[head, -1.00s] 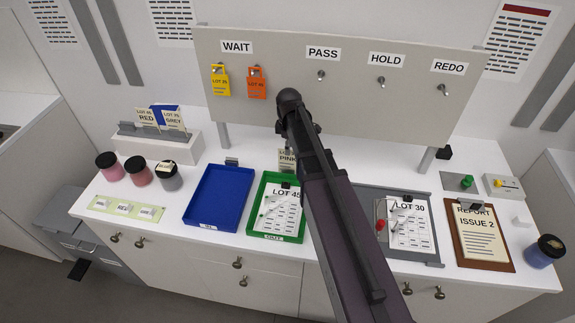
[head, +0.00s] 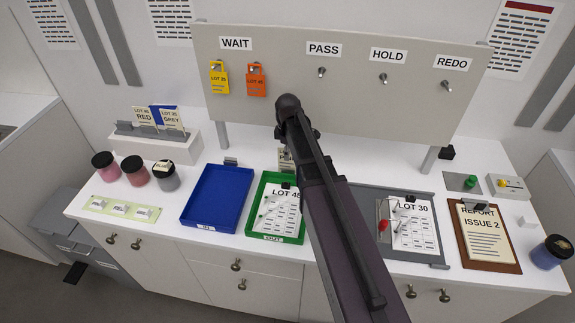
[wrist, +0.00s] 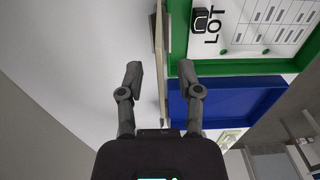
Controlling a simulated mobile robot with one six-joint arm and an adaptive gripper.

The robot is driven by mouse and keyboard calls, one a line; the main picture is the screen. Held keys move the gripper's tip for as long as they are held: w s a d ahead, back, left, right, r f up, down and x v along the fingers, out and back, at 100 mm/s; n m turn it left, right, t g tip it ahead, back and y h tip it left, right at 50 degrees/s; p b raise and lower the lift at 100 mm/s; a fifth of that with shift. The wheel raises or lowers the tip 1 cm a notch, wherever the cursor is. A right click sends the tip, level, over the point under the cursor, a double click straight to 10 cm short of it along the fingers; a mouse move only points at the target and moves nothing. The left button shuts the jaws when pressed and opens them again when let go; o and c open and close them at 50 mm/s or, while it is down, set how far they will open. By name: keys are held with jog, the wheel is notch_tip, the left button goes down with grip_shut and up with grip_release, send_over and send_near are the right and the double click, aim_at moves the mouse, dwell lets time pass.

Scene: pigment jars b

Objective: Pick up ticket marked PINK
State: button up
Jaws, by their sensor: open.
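The cream ticket marked PINK (head: 285,160) stands upright behind the green tray in the head view. My arm covers most of it, and its word is hardly readable now. In the wrist view the ticket (wrist: 159,50) appears nearly edge-on as a thin tan strip. My gripper (wrist: 160,74) is open, with one finger on each side of the strip's line. Neither finger clearly touches it. In the head view the fingers are hidden behind my arm.
The green OUT tray (head: 249,222) holds the LOT 45 sheet. The blue tray (head: 219,198) is to its left and a grey board (head: 367,196) to its right. A sign panel (head: 290,40) with pegs stands behind. Jars (head: 134,170) stand at the left.

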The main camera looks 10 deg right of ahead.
jog(key=shift+f+b, duration=0.85)
jog(key=shift+f, duration=0.35)
grip_shut()
